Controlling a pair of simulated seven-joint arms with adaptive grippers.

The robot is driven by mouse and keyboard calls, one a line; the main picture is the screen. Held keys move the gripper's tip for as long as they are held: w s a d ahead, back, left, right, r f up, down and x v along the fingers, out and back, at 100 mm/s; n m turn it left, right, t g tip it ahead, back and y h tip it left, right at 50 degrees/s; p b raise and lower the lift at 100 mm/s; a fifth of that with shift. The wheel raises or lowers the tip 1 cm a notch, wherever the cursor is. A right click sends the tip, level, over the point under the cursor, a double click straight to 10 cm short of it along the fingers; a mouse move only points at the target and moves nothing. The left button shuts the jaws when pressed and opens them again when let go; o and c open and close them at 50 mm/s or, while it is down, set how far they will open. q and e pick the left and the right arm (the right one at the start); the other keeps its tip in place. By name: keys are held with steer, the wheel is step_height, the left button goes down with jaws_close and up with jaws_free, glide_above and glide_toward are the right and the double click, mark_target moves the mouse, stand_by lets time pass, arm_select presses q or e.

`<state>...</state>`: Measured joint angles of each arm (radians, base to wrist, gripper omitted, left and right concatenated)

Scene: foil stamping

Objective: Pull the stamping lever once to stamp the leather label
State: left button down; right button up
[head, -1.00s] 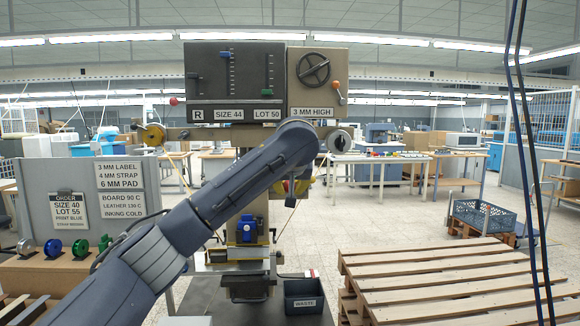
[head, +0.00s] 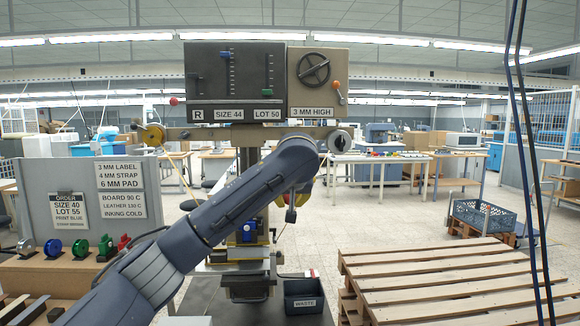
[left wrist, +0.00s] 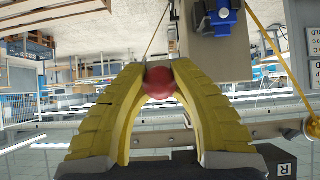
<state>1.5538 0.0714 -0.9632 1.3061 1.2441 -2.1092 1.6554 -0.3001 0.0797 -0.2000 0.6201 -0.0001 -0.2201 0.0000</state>
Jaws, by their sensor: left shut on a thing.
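In the left wrist view, my left gripper (left wrist: 160,88) has its yellow ribbed fingers closed around a red ball knob (left wrist: 160,83), which looks like the stamping lever's end. The lever's rod cannot be made out. In the head view my left arm covers most of this gripper and the knob. The stamping press (head: 318,72) stands upright in the middle, with a blue part (head: 249,232) low on its column, also in the left wrist view (left wrist: 222,18). A bed (head: 237,255) lies below it; I cannot make out the leather label. My right gripper is not in view.
An order board (head: 70,210) and several coloured foil wheels (head: 80,248) stand at the left. A black waste bin (head: 304,303) sits right of the press base. A wooden pallet (head: 435,275) fills the right foreground. Cables hang at the far right.

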arm_select(q)
steer(key=shift+s+d+f, duration=0.1)
steer(key=shift+s+f, duration=0.05)
steer(key=shift+f, duration=0.75)
steer(key=shift+s+d+f, duration=0.1)
steer(key=shift+s+f, duration=0.05)
steer(key=shift+f, duration=0.7)
step_height(320, 180, down, 4)
steer(key=shift+r, duration=0.15)
steer(key=shift+w+f, duration=0.2)
steer(key=shift+f, duration=0.7)
steer(key=shift+w+f, duration=0.15)
steer(key=shift+f, duration=0.8)
